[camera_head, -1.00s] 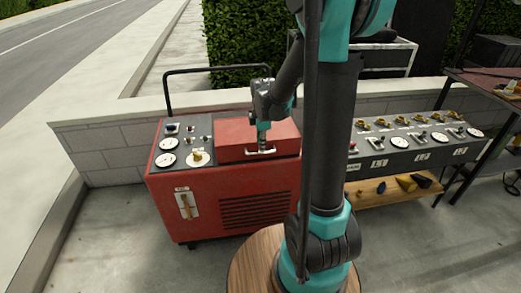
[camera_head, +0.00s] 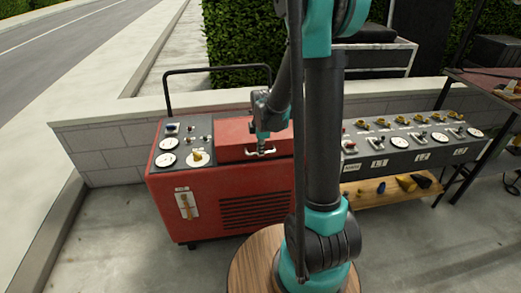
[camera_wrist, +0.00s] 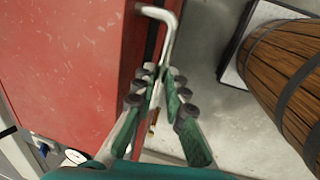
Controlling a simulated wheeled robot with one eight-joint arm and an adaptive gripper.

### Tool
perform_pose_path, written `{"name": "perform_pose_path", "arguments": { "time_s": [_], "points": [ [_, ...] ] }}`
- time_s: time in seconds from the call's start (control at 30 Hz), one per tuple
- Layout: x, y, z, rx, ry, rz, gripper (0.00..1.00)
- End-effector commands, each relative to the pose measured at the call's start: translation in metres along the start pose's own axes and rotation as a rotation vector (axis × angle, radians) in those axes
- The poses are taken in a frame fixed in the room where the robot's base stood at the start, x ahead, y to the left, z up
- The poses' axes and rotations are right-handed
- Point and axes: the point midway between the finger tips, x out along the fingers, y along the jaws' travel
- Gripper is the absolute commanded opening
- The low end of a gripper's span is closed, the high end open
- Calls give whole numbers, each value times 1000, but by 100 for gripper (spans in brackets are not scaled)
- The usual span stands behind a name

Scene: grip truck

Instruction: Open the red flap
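The red flap (camera_head: 235,139) is the raised red lid on top of the red machine (camera_head: 190,220). It looks down, with no gap that I can make out. A pale metal handle (camera_head: 250,154) runs along its front edge. My gripper (camera_head: 262,149) is at this handle, reaching down from above. In the wrist view, the flap's red surface (camera_wrist: 70,60) fills the left, and the bent handle (camera_wrist: 169,38) runs down between my fingers. The fingertips (camera_wrist: 158,76) of my gripper close in on the bar from both sides. The far end of the handle is partly hidden by the fingers.
A panel with dials (camera_head: 168,160) and a yellow knob sits left of the flap. A black rail (camera_head: 215,69) rises behind the machine. A grey control bench (camera_head: 410,150) stands to the right, and a low block wall (camera_head: 110,150) runs behind. Open concrete lies in front.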

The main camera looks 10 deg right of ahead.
Motion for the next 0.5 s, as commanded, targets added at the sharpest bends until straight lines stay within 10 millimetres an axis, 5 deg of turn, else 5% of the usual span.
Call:
{"name": "perform_pose_path", "arguments": {
  "time_s": [0.5],
  "points": [
    [-2, 0, 0, 0, 0, -9, 0]
  ]
}}
